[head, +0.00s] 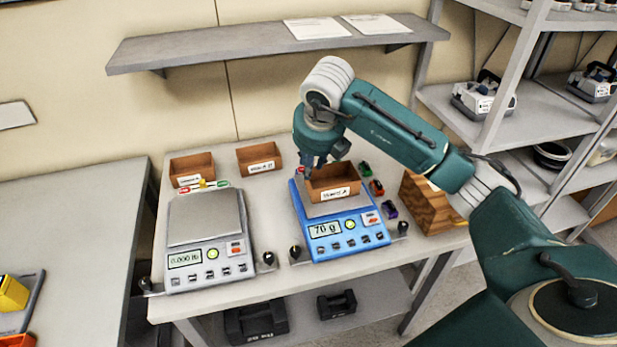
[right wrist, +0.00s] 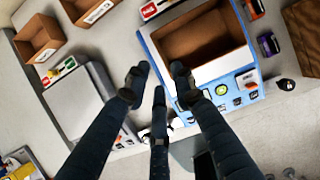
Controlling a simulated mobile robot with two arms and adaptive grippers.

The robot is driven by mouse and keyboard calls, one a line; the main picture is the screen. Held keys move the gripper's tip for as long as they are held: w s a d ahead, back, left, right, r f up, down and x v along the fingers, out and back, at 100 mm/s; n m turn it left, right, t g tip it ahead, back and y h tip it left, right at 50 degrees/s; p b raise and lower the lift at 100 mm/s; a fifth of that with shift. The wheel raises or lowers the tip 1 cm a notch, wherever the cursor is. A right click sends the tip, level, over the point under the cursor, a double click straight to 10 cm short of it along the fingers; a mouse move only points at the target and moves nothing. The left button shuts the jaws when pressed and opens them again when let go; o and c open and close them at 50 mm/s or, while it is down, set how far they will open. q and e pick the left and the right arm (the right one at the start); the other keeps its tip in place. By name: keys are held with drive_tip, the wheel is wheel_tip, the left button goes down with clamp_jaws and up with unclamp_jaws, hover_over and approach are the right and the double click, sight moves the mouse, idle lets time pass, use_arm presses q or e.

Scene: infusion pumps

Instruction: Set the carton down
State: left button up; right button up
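The brown open-topped carton (head: 345,181) with a white label on its front sits upright on the pan of the blue scale (head: 345,229), whose display reads 70 g. In the right wrist view the empty carton (right wrist: 205,42) is at the upper right. My right gripper (head: 314,168) is at the carton's left side, pointing down. In the right wrist view its fingers (right wrist: 158,76) are spread, with a clear gap between the tips. One tip overlaps the carton's edge in the picture; I cannot tell whether it touches. My left gripper is not in view.
A grey scale (head: 206,222) reading 0.000 stands to the left. Two more cartons (head: 192,169) (head: 259,158) stand behind it. Small coloured items (head: 376,187) lie right of the blue scale, near a wooden block (head: 425,205). A shelf (head: 270,40) hangs above.

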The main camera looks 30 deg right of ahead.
drive_tip(key=shift+v, duration=1.6)
